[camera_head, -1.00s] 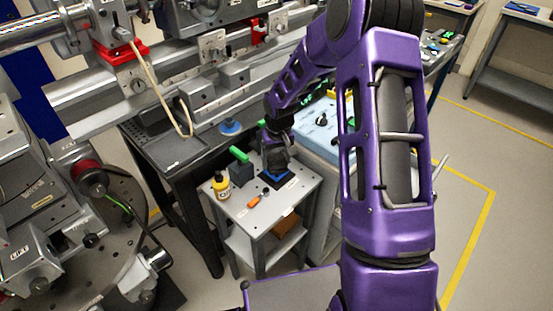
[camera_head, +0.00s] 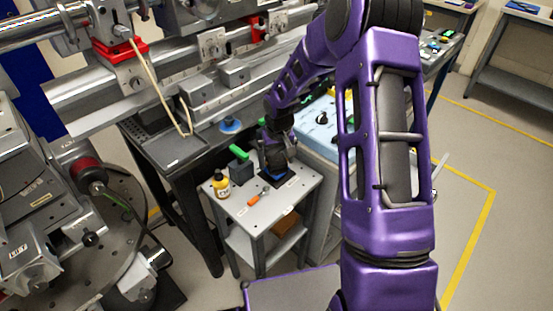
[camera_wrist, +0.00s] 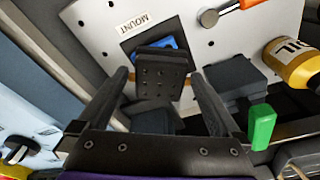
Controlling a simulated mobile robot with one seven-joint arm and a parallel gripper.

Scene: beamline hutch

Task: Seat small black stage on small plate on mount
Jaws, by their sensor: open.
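The small black stage (camera_wrist: 160,75), a dark block with several small holes in its face, shows in the wrist view between my gripper's two fingers. A blue plate (camera_wrist: 174,42) shows partly behind it, over a dark square beside the MOUNT label (camera_wrist: 133,22); the stage hides the rest. I cannot tell whether the stage touches the plate. My gripper (camera_wrist: 158,78) is open, with a finger on each side of the stage. In the head view my gripper (camera_head: 276,160) is low over the dark mount square (camera_head: 275,180) on the small white table, and hides the stage.
On the white table (camera_head: 262,217) stand a yellow bottle (camera_head: 221,185) and a dark block with a green part (camera_head: 239,152). An orange-handled tool (camera_head: 259,198) lies in front of my gripper. A grey bench (camera_head: 170,150) stands close behind, a light blue surface (camera_head: 312,130) to the right.

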